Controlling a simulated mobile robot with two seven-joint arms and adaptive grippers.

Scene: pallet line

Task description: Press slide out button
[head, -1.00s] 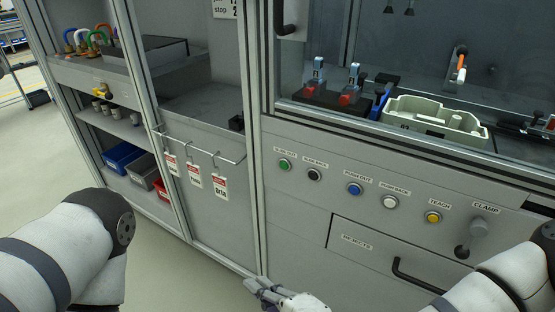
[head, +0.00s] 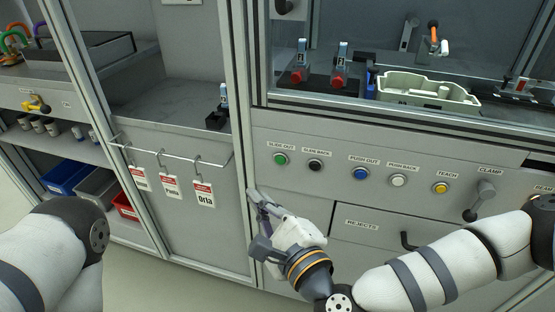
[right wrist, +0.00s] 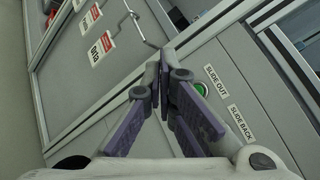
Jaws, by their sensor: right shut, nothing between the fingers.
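The slide out button is the green one (head: 280,159) at the left end of the button row in the head view, under the label "SLIDE OUT". In the right wrist view the green button (right wrist: 203,88) shows just right of my fingers, partly hidden by them. My right gripper (head: 254,193) is shut and empty. Its fingertips are below and left of the green button, apart from it in the head view. In the right wrist view the closed fingertips (right wrist: 163,55) point toward the panel. Of my left arm only a link shows; its gripper is out of view.
A black button (head: 316,165), blue button (head: 361,174), white button (head: 398,180) and yellow button (head: 441,188) continue the row rightward. A clamp lever (head: 479,203) is farther right. Red-and-white tags (head: 204,194) hang on a rail at left. A vertical frame post (head: 239,120) stands left of the panel.

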